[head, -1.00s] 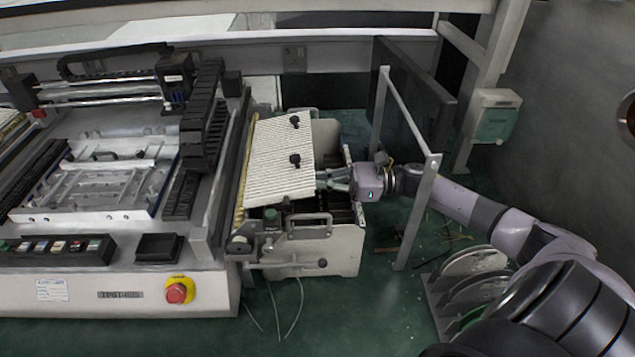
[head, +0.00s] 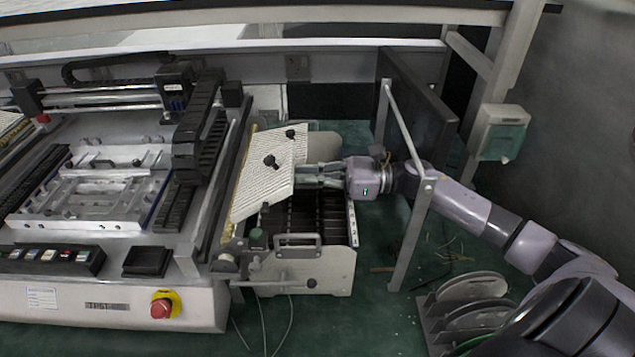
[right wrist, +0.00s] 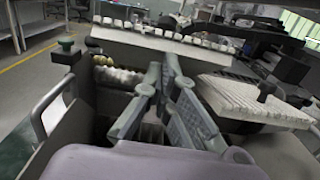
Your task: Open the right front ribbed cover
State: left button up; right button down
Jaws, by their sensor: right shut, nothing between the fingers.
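The front ribbed cover (head: 262,186) is a white ridged panel with a black knob, on the box right of the machine. It is tilted up, with its right edge raised off the open slotted box (head: 322,257). In the right wrist view the raised cover (right wrist: 165,43) shows nearly edge-on beyond my fingers. My right gripper (head: 303,174) is shut and empty, its fingertips at the cover's raised right edge. The right wrist view shows its fingers (right wrist: 168,68) together below the panel; contact is unclear. My left gripper is not in view.
Another ribbed panel with a black knob (right wrist: 264,88) lies behind, at right in the wrist view. A metal handle (head: 298,240) and a green knob (head: 257,236) are at the box front. A grey frame post (head: 411,232) stands close to my right arm.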

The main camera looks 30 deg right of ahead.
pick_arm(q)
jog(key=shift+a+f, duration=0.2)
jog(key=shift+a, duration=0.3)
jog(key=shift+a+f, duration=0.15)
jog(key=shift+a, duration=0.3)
pick_arm(e)
jog(key=shift+w+a+r, duration=0.15)
jog(key=shift+a+r, duration=0.4)
jog(key=shift+r, duration=0.25)
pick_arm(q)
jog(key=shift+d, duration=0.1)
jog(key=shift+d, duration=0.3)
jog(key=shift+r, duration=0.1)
pick_arm(e)
jog(key=shift+f, duration=0.1)
